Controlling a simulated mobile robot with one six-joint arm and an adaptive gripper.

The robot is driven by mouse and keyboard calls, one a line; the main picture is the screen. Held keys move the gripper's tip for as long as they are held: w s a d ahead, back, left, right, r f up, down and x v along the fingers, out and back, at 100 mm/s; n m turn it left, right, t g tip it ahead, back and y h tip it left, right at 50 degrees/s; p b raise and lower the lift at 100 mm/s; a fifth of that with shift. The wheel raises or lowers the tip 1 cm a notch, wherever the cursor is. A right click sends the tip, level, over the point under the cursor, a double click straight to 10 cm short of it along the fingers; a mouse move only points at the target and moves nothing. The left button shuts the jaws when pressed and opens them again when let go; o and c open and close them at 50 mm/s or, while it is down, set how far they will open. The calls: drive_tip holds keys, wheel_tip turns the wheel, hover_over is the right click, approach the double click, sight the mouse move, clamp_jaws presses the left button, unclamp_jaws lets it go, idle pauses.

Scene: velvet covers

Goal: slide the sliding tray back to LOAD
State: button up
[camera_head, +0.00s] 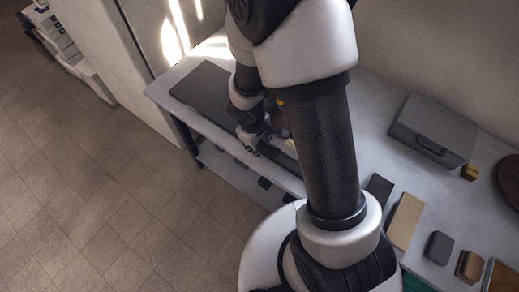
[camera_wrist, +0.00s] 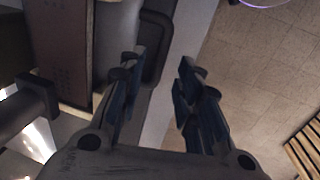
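My gripper (camera_wrist: 158,78) is open in the wrist view, its two dark fingers apart over the table's front edge. Nothing shows held between them. In the head view my gripper (camera_head: 252,146) is low at the front edge of the table, partly covered by my arm. A grey piece with a dark rounded rim (camera_wrist: 152,48) lies beside the left finger in the wrist view; it may be part of the sliding tray, but I cannot tell. I cannot tell whether they touch. A dark long strip (camera_head: 280,157) lies right of my gripper in the head view. No LOAD marking is readable.
A brown block (camera_wrist: 62,50) and a dark bar-like handle (camera_wrist: 28,105) are left in the wrist view. On the white table (camera_head: 385,115) are a dark flat panel (camera_head: 203,86), a grey case (camera_head: 432,128) and several small blocks. Open floor (camera_head: 120,180) lies in front.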

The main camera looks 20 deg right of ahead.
sight(260, 146)
drive_tip(key=shift+w+d+f+b, duration=0.15)
drive_tip(key=shift+f+b, duration=0.2)
drive_tip(key=shift+f, duration=0.4)
drive_tip(key=shift+w+d+f+b, duration=0.1)
drive_tip(key=shift+f+b, duration=0.2)
drive_tip(key=shift+f, duration=0.45)
clamp_jaws()
